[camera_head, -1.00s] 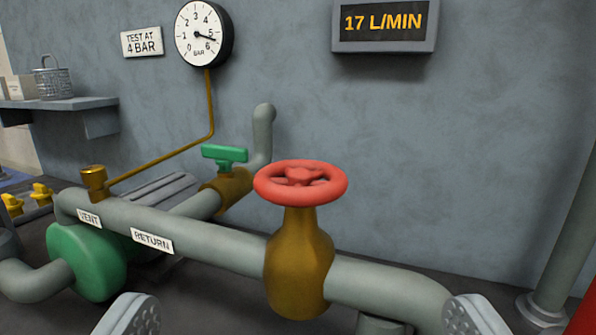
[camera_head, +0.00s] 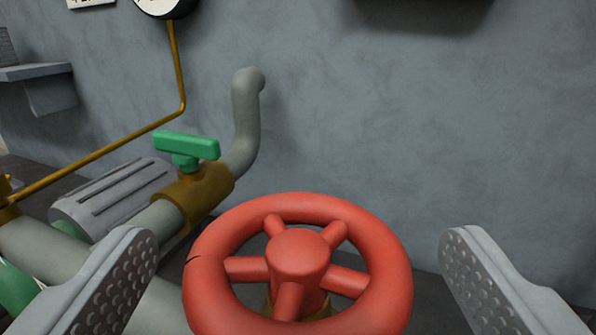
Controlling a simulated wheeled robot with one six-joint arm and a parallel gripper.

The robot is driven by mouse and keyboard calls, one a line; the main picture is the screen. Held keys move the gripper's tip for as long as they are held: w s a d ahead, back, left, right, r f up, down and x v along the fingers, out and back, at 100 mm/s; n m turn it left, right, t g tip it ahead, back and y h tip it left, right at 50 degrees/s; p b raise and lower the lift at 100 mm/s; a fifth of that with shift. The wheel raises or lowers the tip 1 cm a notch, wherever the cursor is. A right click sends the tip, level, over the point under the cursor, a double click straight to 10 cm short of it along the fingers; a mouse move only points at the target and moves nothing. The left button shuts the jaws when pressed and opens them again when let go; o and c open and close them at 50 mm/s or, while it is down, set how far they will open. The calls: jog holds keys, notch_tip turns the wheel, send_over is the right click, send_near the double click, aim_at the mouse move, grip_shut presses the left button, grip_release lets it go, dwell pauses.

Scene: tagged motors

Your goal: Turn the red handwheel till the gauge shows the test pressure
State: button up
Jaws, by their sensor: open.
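The red handwheel (camera_head: 300,209) is large at the bottom centre, with a round hub and several spokes. A thin dark line marks its rim on the left side. My gripper (camera_head: 298,270) is open, with one grey finger on each side of the handwheel. Gaps show between the fingers and the rim, and neither appears to touch it. The pressure gauge (camera_head: 166,6) is cut off by the top edge, so its needle cannot be read. The sign (camera_head: 90,3) beside it is also mostly out of view.
A green-handled valve (camera_head: 187,146) stands left of the handwheel, close behind my left finger. A grey pipe (camera_head: 246,110) bends up behind it. A thin brass tube (camera_head: 181,75) runs down from the gauge. The grey wall (camera_head: 430,130) behind the handwheel is bare.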

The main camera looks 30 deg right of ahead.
aim_at(299, 188)
jog(key=shift+x, duration=1.55)
jog(key=c, duration=1)
